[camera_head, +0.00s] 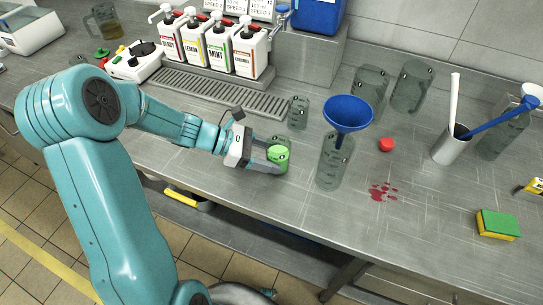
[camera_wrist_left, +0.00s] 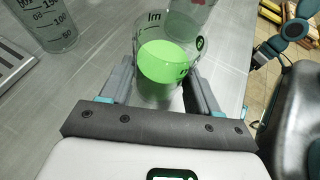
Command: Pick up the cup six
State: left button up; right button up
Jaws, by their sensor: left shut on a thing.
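A small clear cup with bright green contents (camera_head: 278,157) is on or just above the steel counter near its front edge. In the left wrist view the cup (camera_wrist_left: 163,65) sits between the fingers, with dark marks on its wall; I cannot read a six on it. My left gripper (camera_head: 270,160) is shut on this cup, one finger on each side; it also shows in the left wrist view (camera_wrist_left: 162,90). I cannot tell whether the cup's base touches the counter. My right gripper is not in view.
A clear measuring glass (camera_head: 334,171) with a blue funnel (camera_head: 348,113) stands close to the right. A small graduated glass (camera_head: 298,113) stands behind. A drip grate (camera_head: 230,95) and bottles lie further back. A red spill (camera_head: 383,192) and sponge (camera_head: 497,224) are right.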

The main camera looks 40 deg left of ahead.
pick_arm(q)
notch_tip(320, 180, up, 20)
jog(key=p, duration=0.3)
jog(key=shift+f, duration=0.25)
